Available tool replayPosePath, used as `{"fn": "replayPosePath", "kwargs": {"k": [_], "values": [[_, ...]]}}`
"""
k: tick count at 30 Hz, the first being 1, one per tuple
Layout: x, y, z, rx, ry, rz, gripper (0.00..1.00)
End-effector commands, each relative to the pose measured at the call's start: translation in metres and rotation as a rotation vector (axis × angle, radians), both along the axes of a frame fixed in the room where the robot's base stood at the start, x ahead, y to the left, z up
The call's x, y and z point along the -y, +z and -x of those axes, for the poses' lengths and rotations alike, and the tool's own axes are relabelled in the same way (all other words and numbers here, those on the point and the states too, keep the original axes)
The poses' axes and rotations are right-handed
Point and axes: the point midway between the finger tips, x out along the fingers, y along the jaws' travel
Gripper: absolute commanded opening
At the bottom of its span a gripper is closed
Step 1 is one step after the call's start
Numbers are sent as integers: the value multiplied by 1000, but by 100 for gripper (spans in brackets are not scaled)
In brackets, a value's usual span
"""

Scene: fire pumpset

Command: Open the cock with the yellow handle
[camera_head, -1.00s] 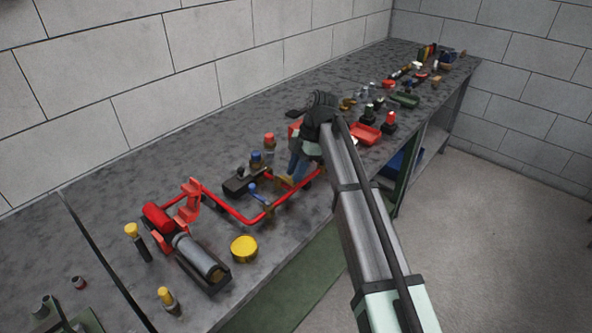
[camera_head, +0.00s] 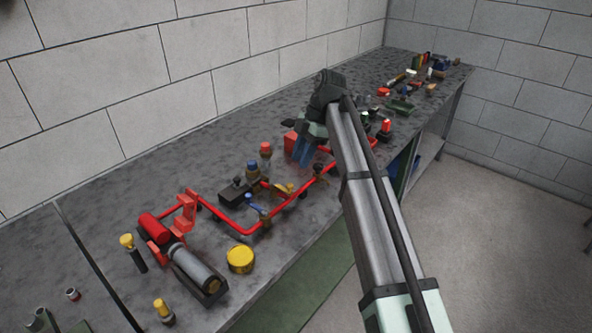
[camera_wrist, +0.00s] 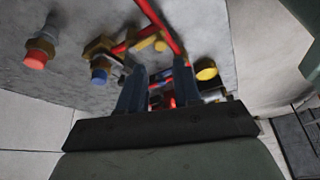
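The cock's yellow handle (camera_head: 284,188) shows on the red pipe (camera_head: 238,225) in the middle of the bench in the head view. My gripper (camera_head: 301,152) is just beyond it, above the bench, with its blue fingers pointing down, apart from the handle. In the wrist view, the two fingers (camera_wrist: 158,88) are spread with a gap between them and nothing held. A yellow part (camera_wrist: 150,40), seemingly the handle, lies beyond the fingertips beside the red pipe. The cock's body and the handle's exact angle are too small to tell.
A blue-handled valve (camera_head: 256,205) sits on the same pipe, near a blue-capped fitting (camera_head: 252,170) and a red-capped one (camera_head: 266,150). The wall runs behind the bench.

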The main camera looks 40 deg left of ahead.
Motion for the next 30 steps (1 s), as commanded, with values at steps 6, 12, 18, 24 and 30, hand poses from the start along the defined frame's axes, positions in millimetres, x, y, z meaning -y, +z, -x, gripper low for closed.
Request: {"fn": "replayPosePath", "kwargs": {"k": [6, 12, 18, 24, 30], "values": [[4, 34, -14, 2, -1, -1, 33], [7, 50, -20, 5, -3, -6, 33], [8, 54, -21, 5, -3, -7, 33], [8, 54, -21, 5, -3, -7, 33], [8, 54, -21, 5, -3, -7, 33]]}}
